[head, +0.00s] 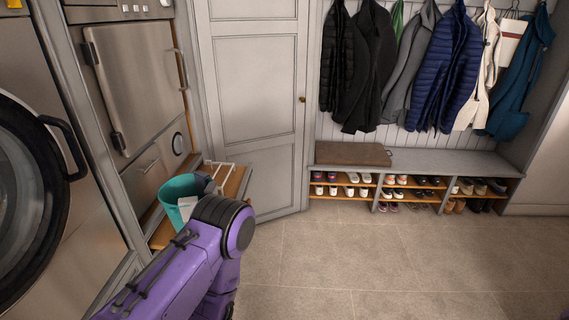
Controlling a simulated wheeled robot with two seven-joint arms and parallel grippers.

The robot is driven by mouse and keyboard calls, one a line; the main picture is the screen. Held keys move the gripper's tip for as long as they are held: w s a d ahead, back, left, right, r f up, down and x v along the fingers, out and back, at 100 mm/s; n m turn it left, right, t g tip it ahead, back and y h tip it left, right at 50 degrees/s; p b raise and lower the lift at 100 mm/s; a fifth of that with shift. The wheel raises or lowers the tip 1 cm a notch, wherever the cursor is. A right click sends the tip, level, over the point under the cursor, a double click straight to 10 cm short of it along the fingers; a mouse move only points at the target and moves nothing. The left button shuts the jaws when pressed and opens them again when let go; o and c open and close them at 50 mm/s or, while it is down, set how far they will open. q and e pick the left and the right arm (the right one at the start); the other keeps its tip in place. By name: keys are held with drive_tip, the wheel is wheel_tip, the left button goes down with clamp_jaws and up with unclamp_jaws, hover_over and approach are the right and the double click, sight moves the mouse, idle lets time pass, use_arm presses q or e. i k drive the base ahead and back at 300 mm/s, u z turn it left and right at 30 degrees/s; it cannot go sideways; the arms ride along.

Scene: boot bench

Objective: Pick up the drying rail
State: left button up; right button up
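A thin white rail-like frame (222,166), which may be the drying rail, shows by the wooden shelf (235,182) beside the cabinet door. Its lower part is hidden behind a teal bin and my arm, so I cannot tell its full shape or how it is fixed. My purple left arm comes in from the bottom left and bends in front of the shelf. Its gripper does not show. My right gripper is out of view.
The teal bin (178,188) holds something pale and dark. Steel machines (135,80) line the left side. A closed grey door (257,90) stands behind. A bench (440,161) with shoes below and coats above is at the back right. The tiled floor (370,255) is clear.

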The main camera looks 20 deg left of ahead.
sight(232, 165)
drive_tip(key=z, duration=0.3)
drive_tip(key=i, duration=1.25)
drive_tip(key=u, duration=0.45)
drive_tip(key=i, duration=0.9)
drive_tip(key=u, duration=0.7)
